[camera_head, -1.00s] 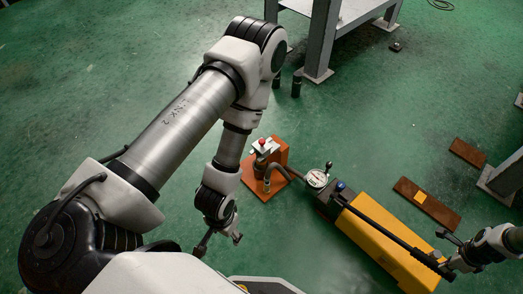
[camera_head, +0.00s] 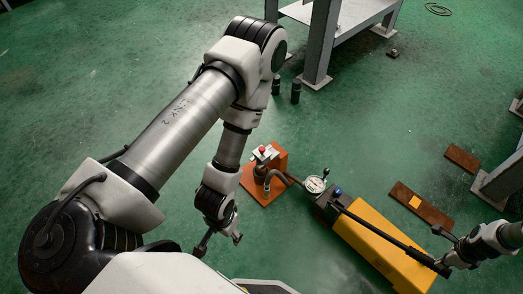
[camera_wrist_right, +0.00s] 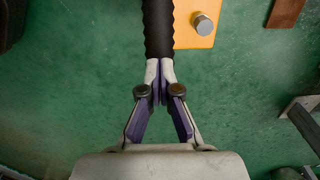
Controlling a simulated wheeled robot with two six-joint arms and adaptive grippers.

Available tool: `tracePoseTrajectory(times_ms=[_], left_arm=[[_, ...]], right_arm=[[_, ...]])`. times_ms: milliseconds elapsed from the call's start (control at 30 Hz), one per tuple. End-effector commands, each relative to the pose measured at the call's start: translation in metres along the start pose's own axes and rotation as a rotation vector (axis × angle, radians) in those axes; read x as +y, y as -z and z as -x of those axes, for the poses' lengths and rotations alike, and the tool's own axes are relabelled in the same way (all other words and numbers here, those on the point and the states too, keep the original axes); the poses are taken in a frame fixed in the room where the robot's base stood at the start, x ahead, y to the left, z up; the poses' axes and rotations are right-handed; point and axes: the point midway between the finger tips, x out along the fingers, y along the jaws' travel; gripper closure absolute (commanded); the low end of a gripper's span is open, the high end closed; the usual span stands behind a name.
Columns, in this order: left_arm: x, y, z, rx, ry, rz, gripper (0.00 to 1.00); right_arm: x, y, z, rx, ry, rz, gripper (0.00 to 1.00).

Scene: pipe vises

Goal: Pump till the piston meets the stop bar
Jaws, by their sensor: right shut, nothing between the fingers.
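A yellow hand pump (camera_head: 385,248) lies on the floor at the lower right with a gauge (camera_head: 315,185) at its far end. Its black handle (camera_head: 385,231) runs low along the body. A hose links it to a small cylinder with a red top (camera_head: 262,150) on an orange plate (camera_head: 278,160); a pale bar shows around that top. The piston's gap to the bar is too small to tell. My right gripper (camera_head: 447,262) is shut and empty at the handle's end. In the right wrist view its fingertips (camera_wrist_right: 160,80) meet just below the black grip (camera_wrist_right: 158,30); contact is unclear. My left gripper (camera_head: 222,243) is open and empty.
A rusty plate with a yellow square (camera_head: 430,209) and another rusty plate (camera_head: 462,157) lie right of the pump. A grey table (camera_head: 320,45) stands at the back, with dark cylinders (camera_head: 295,92) by its leg. Green floor is clear between.

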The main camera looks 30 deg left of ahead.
Motion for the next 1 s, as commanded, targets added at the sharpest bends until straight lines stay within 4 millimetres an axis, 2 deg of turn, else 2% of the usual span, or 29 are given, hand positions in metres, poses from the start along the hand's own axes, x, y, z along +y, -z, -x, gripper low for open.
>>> tracePoseTrajectory(times_ms=[33, 500, 867, 1000], left_arm=[[0.0, 0.0, -0.008, 0.0, 0.0, 0.0, 0.39], [0.0, 0.0, -0.039, 0.0, 0.0, 0.0, 0.39], [0.0, 0.0, -0.039, 0.0, 0.0, 0.0, 0.39], [0.0, 0.0, -0.047, 0.0, 0.0, 0.0, 0.39]], right_arm=[[0.0, 0.001, -0.009, 0.0, -0.001, 0.0, 1.0], [0.0, 0.012, -0.049, 0.0, 0.0, 0.0, 1.0], [0.0, 0.013, -0.05, 0.0, 0.0, 0.0, 1.0], [0.0, 0.015, -0.06, 0.0, -0.001, -0.001, 1.0]])
